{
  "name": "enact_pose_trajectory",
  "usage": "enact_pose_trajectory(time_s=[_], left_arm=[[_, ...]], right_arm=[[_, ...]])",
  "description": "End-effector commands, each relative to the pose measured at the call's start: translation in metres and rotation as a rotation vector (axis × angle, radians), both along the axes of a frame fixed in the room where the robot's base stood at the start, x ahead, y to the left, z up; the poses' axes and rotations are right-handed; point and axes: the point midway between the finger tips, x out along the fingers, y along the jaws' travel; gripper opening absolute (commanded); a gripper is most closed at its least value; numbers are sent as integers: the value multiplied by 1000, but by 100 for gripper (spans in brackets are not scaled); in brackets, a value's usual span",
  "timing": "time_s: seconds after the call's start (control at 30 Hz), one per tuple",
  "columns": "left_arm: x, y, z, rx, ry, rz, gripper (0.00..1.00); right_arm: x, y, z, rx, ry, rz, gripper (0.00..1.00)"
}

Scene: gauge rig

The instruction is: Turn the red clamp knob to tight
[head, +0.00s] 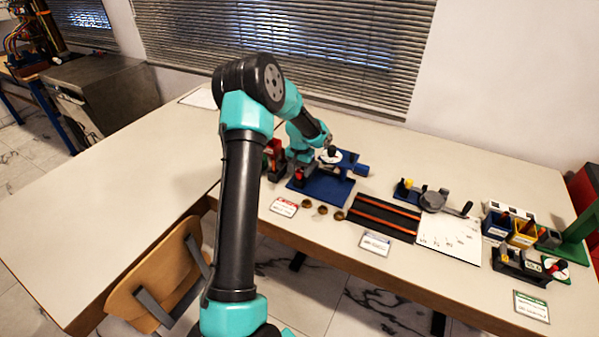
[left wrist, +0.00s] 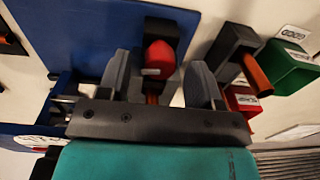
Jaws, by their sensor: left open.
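The red clamp knob (left wrist: 158,56) shows in the left wrist view in front of a black block, with a small pale mark on its side. It stands on a blue base plate (head: 322,191), where a red spot that looks like the knob (head: 299,174) shows in the head view. My left gripper (left wrist: 160,64) is open, with one grey finger on each side of the knob. Gaps show between knob and fingers, so I see no grip. In the head view my left arm hides part of the rig and the fingers are hard to make out. My right gripper is not in view.
A blue clamp part (head: 361,170) and a white dial (head: 338,157) stand close behind the knob. Several brass pieces (head: 322,210) lie in front of the plate. A black tray with orange strips (head: 384,216) lies to the right. The table's left part (head: 130,210) is clear.

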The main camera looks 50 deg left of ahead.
Motion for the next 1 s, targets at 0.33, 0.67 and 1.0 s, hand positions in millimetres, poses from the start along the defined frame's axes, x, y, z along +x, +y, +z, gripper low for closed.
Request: enact_pose_trajectory(time_s=[0.33,0.67,1.0], left_arm=[[0,1,-15,0,-1,1,59],[0,1,-15,0,-1,1,40],[0,1,-15,0,-1,0,10]], right_arm=[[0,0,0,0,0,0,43],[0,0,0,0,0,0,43],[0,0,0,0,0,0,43]])
